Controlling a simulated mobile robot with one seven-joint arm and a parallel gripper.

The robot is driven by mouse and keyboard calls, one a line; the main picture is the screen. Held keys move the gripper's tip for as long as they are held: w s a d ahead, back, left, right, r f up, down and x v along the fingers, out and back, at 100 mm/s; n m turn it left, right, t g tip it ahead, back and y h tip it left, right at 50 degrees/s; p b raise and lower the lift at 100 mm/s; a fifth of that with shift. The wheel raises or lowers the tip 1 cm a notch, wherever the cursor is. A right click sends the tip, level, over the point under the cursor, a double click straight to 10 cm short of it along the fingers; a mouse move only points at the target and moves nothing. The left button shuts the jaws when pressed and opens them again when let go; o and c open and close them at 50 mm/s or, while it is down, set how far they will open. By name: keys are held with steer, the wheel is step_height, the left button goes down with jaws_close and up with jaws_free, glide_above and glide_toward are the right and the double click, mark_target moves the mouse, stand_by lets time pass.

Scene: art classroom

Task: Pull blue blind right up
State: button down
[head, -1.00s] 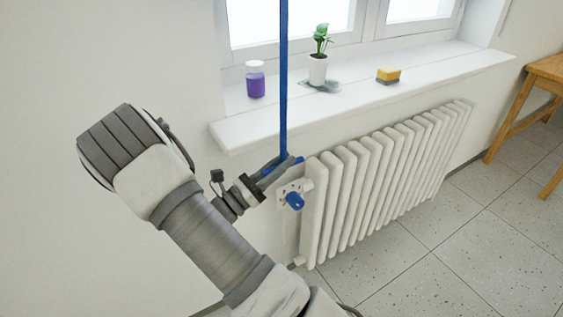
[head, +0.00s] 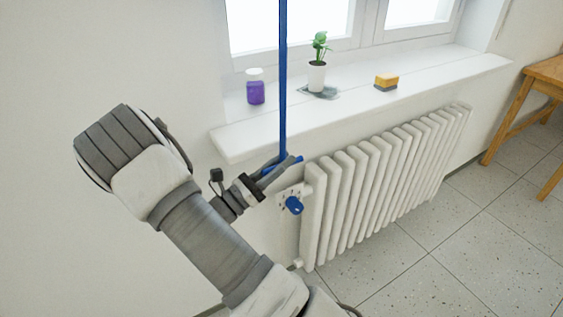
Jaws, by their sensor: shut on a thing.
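A long blue strap or cord (head: 283,80), which looks like the blind's pull, hangs straight down in front of the window and sill in the head view. My gripper (head: 286,163) is shut on its lower end, just below the sill's front edge and left of the radiator top. Blue shows at and between the fingers; the exact grip is too small to tell. The blind itself is not in view.
A white windowsill (head: 440,75) holds a purple jar (head: 255,92), a potted plant (head: 317,75) and a sponge (head: 386,81). A wooden table (head: 545,75) is far right.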

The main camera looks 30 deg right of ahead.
steer(key=shift+w+a+r+p, duration=0.1)
steer(key=shift+w+r+p, duration=0.1)
steer(key=shift+r+p, duration=0.8)
steer(key=shift+r+b, duration=0.2)
steer(key=shift+b, duration=0.1)
steer(key=c, duration=0.8)
jaws_free()
steer(key=shift+a+f, duration=0.1)
steer(key=v, duration=1.7)
steer(key=shift+s+p, duration=0.15)
steer(key=shift+p, duration=0.25)
